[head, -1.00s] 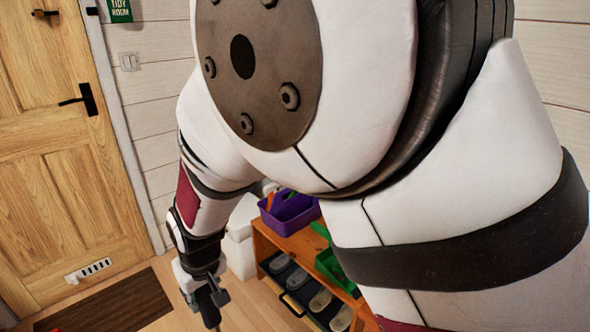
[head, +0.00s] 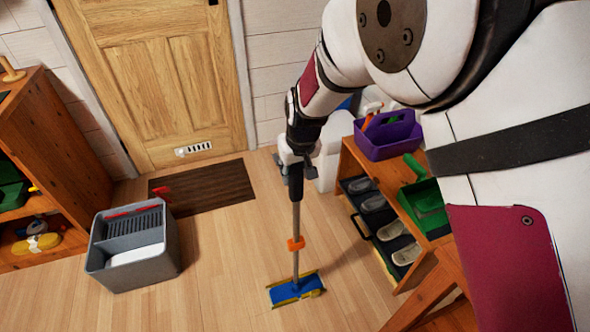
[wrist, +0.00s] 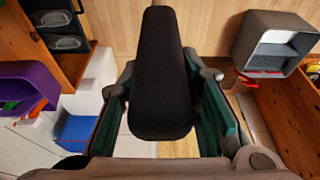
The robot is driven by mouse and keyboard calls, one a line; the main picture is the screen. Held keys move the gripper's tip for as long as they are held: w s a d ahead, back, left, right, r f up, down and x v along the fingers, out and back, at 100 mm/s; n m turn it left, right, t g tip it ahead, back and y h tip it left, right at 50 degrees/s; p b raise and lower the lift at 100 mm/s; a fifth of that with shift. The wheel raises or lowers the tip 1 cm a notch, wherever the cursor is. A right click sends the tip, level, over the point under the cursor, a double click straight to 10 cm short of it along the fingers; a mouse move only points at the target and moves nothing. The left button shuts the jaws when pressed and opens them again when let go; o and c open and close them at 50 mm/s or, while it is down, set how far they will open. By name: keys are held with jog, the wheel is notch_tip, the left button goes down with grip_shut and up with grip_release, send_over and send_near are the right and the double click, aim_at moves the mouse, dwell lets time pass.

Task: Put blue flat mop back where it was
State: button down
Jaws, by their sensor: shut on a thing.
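The blue flat mop (head: 297,290) shows in the head view with its flat blue head low, at or just above the floor; I cannot tell if it touches. Its head has yellow edges. Its thin pole rises nearly upright, with an orange clip partway up and a black grip at the top. My gripper (head: 296,165) is shut around the black grip. In the wrist view the black grip (wrist: 162,70) stands between the fingers of my gripper (wrist: 163,95). The mop head and lower pole are hidden in that view.
A grey bucket (head: 113,265) stands left of the mop, near a brown doormat (head: 205,190) and a wooden door (head: 160,80). A wooden shoe shelf (head: 350,155) with a purple caddy (head: 373,146) stands right. A wooden shelf (head: 60,150) is at far left. Floor around the mop head is clear.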

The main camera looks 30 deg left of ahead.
jog(key=shift+r, duration=0.1)
jog(key=shift+s+f+b, duration=0.1)
jog(key=shift+f+b, duration=0.2)
jog(key=shift+f, duration=0.4)
jog(key=c, duration=1.2)
grip_release()
jog(key=shift+f, duration=0.25)
jog(key=shift+r, duration=0.35)
jog(key=shift+p+v, duration=1.25)
jog(key=shift+v, duration=5.3)
jog(key=shift+a, duration=0.1)
